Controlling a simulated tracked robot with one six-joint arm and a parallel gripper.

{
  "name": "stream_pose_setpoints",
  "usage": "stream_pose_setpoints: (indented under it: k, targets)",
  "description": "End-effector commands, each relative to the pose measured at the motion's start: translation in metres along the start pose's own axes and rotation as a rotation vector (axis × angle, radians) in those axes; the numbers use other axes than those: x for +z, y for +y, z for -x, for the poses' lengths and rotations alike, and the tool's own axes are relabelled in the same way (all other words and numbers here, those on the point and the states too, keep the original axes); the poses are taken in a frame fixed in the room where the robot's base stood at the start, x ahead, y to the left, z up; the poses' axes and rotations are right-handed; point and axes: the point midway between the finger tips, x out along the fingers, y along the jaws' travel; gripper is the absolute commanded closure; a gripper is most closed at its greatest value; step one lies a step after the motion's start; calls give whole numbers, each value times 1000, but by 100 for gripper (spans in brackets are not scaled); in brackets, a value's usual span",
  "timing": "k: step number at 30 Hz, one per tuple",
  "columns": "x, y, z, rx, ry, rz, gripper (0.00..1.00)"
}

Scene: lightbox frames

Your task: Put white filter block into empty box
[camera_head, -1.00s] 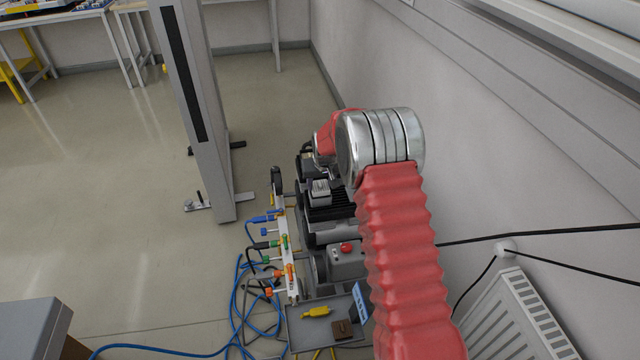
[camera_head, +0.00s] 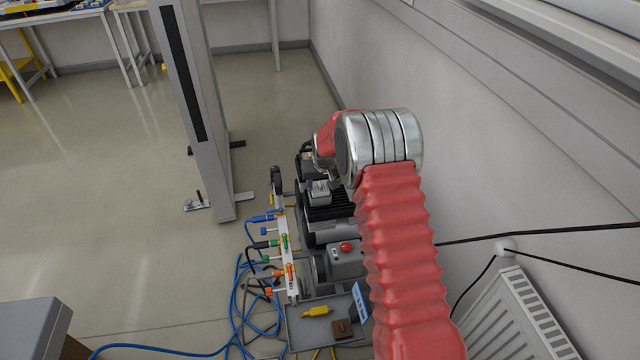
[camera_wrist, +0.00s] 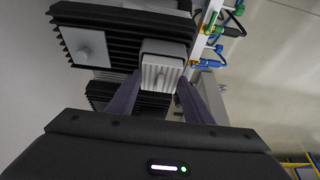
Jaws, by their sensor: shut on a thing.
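The white filter block (camera_wrist: 163,66), a pale block with a ridged face, is between the two fingers of my gripper (camera_wrist: 158,88) in the wrist view. My gripper is shut on it. In the head view the block (camera_head: 319,191) shows beside a black ribbed box (camera_head: 330,213), below my red arm. The wrist view shows a black ribbed box (camera_wrist: 118,18) with a pale knobbed plate in it, and another black ribbed part (camera_wrist: 98,92) below, partly hidden by a finger. I cannot tell which box is empty, or whether the block touches one.
A rail with coloured connectors (camera_head: 286,245) and blue cables (camera_head: 240,310) lies left of the equipment. A red button box (camera_head: 346,258) and a grey tray (camera_head: 300,330) are nearer. A grey post (camera_head: 195,110) stands left; the wall and a radiator (camera_head: 515,320) are right.

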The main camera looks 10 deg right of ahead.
Motion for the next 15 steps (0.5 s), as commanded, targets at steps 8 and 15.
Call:
stream_pose_setpoints:
  k: [8, 15]
  targets:
    - [2, 0, -4, 0, 1, 0, 75]
    - [2, 0, -5, 0, 1, 0, 40]
